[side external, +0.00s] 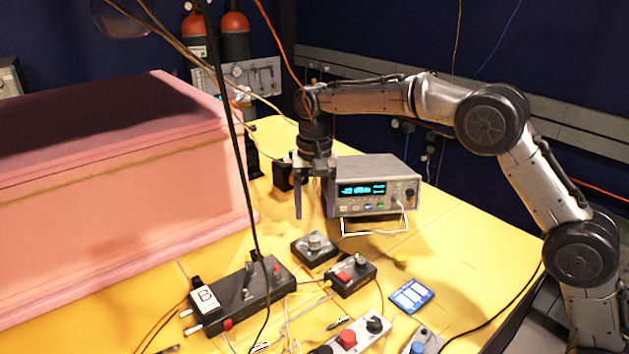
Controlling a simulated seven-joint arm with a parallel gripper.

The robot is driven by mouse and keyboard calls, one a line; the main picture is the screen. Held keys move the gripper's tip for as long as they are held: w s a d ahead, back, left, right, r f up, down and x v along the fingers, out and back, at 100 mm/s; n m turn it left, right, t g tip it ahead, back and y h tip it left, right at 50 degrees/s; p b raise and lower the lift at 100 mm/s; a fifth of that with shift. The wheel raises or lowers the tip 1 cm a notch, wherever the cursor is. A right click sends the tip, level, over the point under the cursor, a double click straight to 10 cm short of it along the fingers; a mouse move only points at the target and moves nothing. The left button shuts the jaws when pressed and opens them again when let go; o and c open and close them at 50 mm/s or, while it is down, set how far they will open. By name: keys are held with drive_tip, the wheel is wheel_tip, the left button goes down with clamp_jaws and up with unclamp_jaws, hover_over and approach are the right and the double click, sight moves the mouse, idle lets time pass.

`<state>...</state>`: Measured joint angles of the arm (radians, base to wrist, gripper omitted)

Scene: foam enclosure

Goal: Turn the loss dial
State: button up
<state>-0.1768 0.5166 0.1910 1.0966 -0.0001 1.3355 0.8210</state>
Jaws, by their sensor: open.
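No label reading "loss" is legible, so I cannot tell which knob is the loss dial. A small black box with a grey round knob (315,241) sits on the yellow table below my gripper. Next to it is a black box with a red button and a dark knob (360,262). A grey panel with black and red knobs (350,337) lies at the front edge of the picture. My gripper (314,205) points down, open and empty, above and behind the grey knob, in front of the bench instrument's left side. It appears apart from everything.
A grey bench instrument (374,186) with a lit display stands behind. A large pink foam block (120,200) fills the left. A black box marked B (240,295), cables and a blue card (411,296) lie in front. A dark cable hangs left of my gripper. The table's right side is mostly clear.

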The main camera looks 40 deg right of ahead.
wheel_tip(320, 180, up, 7)
drive_tip(key=shift+r, duration=0.15)
idle(0.4)
drive_tip(key=s+d+r+t, duration=0.25)
drive_tip(key=s+r, duration=0.25)
drive_tip(key=r, duration=0.4)
drive_tip(key=s+d+r, duration=0.2)
drive_tip(key=s, duration=0.5)
drive_tip(key=s+d+r, duration=0.2)
drive_tip(key=s, duration=0.4)
drive_tip(key=s+d+f+n+t, duration=0.25)
drive_tip(key=s+f, duration=0.25)
drive_tip(key=s, duration=0.7)
drive_tip(key=s+f+n, duration=0.5)
drive_tip(key=f, duration=0.5)
drive_tip(key=shift+f+t, duration=0.2)
drive_tip(key=shift+t, duration=0.1)
